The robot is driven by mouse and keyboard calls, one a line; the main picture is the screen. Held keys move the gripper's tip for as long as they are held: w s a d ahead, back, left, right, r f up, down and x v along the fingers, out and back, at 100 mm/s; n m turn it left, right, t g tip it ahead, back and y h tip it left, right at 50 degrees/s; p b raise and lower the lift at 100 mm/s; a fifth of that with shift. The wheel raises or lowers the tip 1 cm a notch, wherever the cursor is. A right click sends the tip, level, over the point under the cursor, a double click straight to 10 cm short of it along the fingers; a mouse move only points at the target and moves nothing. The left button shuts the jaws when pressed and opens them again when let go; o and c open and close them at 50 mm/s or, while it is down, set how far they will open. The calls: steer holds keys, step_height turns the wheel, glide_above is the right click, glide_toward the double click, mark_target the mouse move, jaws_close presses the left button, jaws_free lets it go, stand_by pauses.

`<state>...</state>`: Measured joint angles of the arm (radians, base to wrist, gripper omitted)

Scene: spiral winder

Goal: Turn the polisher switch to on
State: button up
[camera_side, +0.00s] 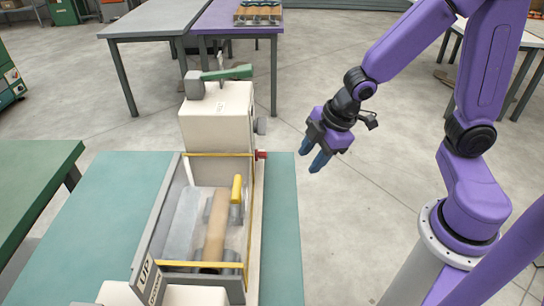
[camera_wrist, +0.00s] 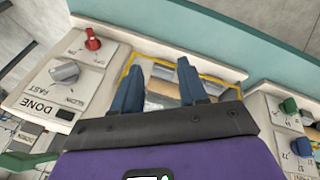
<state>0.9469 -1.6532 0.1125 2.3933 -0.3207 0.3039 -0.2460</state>
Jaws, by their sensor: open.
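My gripper (camera_side: 312,160) hangs in free air right of the machine (camera_side: 216,125), fingers pointing down. Its two blue fingers are apart and empty; they also show in the wrist view (camera_wrist: 160,66). No switch is readably marked "polisher". In the wrist view, the left panel has a red knob (camera_wrist: 92,40) and a larger grey knob (camera_wrist: 65,73) near "SLOW", "FAST" and "DONE". The right panel has a green knob (camera_wrist: 288,106) and a bluish knob (camera_wrist: 301,147); their labels are too small to read. The red knob (camera_side: 262,154) shows in the side view, apart from the gripper.
The machine stands on a teal table (camera_side: 283,230). Its yellow-framed bay (camera_side: 206,265) holds a tan roller (camera_side: 215,225) beside a yellow-topped part (camera_side: 237,190). A green lever (camera_side: 228,73) tops the housing. Bare floor lies right of the table.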

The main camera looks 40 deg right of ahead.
steer(key=w+d+f+n+t+y, duration=0.1)
steer(key=w+d+f+n, duration=0.15)
steer(key=w+f, duration=0.5)
steer(key=t+y, duration=0.8)
steer(key=y, duration=0.2)
glide_toward(261, 155)
steer(key=w+a, duration=0.1)
steer(key=w, duration=0.1)
steer(key=w+a+f, duration=0.1)
steer(key=w, duration=0.1)
steer(key=w+a, duration=0.2)
steer(key=shift+w+a+f, duration=0.1)
steer(key=shift+w+f, duration=0.2)
steer(key=shift+w, duration=0.1)
jaws_close()
